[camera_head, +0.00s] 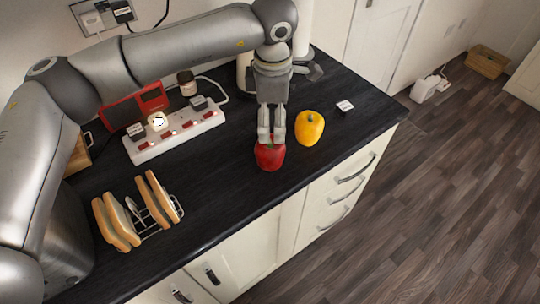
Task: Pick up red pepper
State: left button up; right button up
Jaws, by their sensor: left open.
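The red pepper (269,157) stands on the black worktop near its front edge. My left gripper (271,138) points down right over the pepper, with its fingertips at the pepper's top. The fingers hide part of the top, and I cannot tell whether they touch it. The gripper is open. My right gripper does not show.
A yellow pepper (309,128) stands close to the right of the red one. A toast rack with bread slices (117,221) and a white power strip (175,135) are on the left. A small white cube (345,106) lies at the right. The worktop (226,195) between rack and pepper is clear.

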aim_at(271, 141)
pick_arm(q)
jog(key=f+b, duration=0.1)
jog(key=f, duration=0.2)
jog(key=shift+w+b, duration=0.2)
jog(key=shift+b, duration=0.2)
jog(key=shift+w+f, duration=0.1)
jog(key=shift+f, duration=0.15)
notch_tip(271, 141, down, 4)
jog(key=shift+w+f+p, duration=0.1)
jog(key=shift+w+p, duration=0.05)
jog(key=shift+p, duration=0.45)
jog(key=shift+w+f, duration=0.1)
jog(key=shift+f, duration=0.5)
jog(key=shift+a+f+p, duration=0.1)
jog(key=shift+f+p, duration=0.2)
jog(key=shift+p, duration=0.25)
jog(key=f, duration=0.1)
jog(key=f+p, duration=0.1)
jog(key=f, duration=0.1)
jog(key=shift+w+a+f+p, duration=0.1)
jog(key=shift+a+f+p, duration=0.15)
jog(key=shift+p, duration=0.15)
jog(key=shift+w+f, duration=0.1)
jog(key=shift+f, duration=0.4)
jog(key=c, duration=1.2)
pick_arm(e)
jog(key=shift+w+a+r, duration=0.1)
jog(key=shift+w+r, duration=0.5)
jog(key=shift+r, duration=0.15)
